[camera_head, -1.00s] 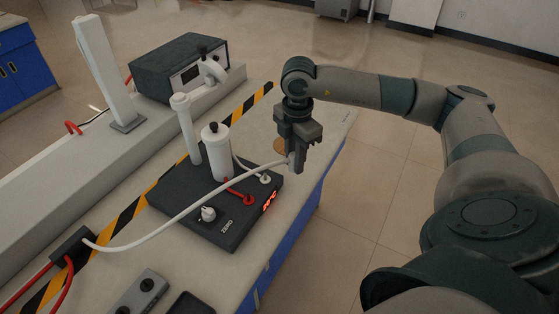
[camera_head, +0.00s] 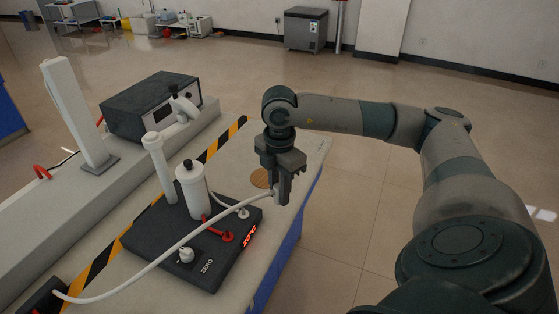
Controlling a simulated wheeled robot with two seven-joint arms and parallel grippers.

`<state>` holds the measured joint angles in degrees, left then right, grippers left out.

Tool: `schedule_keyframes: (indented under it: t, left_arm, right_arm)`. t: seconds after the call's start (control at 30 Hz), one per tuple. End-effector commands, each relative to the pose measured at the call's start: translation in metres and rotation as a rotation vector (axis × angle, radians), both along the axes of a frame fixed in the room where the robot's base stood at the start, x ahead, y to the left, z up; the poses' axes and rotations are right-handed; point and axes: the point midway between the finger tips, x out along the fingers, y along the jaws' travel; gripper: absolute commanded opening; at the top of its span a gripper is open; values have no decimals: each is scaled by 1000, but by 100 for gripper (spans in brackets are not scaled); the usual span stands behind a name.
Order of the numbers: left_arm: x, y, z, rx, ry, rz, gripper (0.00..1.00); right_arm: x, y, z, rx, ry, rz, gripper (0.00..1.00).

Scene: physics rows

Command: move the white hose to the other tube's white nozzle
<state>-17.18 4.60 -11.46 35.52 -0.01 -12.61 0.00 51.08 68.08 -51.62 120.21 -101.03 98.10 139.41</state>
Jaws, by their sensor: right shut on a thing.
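The white hose (camera_head: 176,248) runs in an arc from a black block (camera_head: 40,298) at the lower left up to my right gripper (camera_head: 283,196). My right gripper is shut on the hose's free end and holds it above the bench, just right of the black base unit (camera_head: 160,243). On that unit stand a white cylinder (camera_head: 191,190) with a black cap and a thinner white tube (camera_head: 158,165). A white nozzle (camera_head: 243,213) and a red one (camera_head: 227,236) sit on the unit, with short hoses. Another white nozzle (camera_head: 185,255) is near its front. My left gripper is out of view.
A dark box instrument (camera_head: 150,105) with a white fitting (camera_head: 183,105) stands behind on a raised ledge. A tall white post (camera_head: 75,115) stands at the left. A brown disc (camera_head: 260,179) lies on the bench beside my gripper. The bench's right edge is close.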

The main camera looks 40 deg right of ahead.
Motion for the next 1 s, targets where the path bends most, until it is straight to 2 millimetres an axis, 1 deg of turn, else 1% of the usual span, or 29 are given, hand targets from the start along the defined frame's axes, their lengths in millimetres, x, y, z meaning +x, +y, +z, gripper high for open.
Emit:
schedule_keyframes:
  t: [1.0]
  left_arm:
    - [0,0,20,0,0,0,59]
  right_arm:
    - [0,0,34,1,0,0,0]
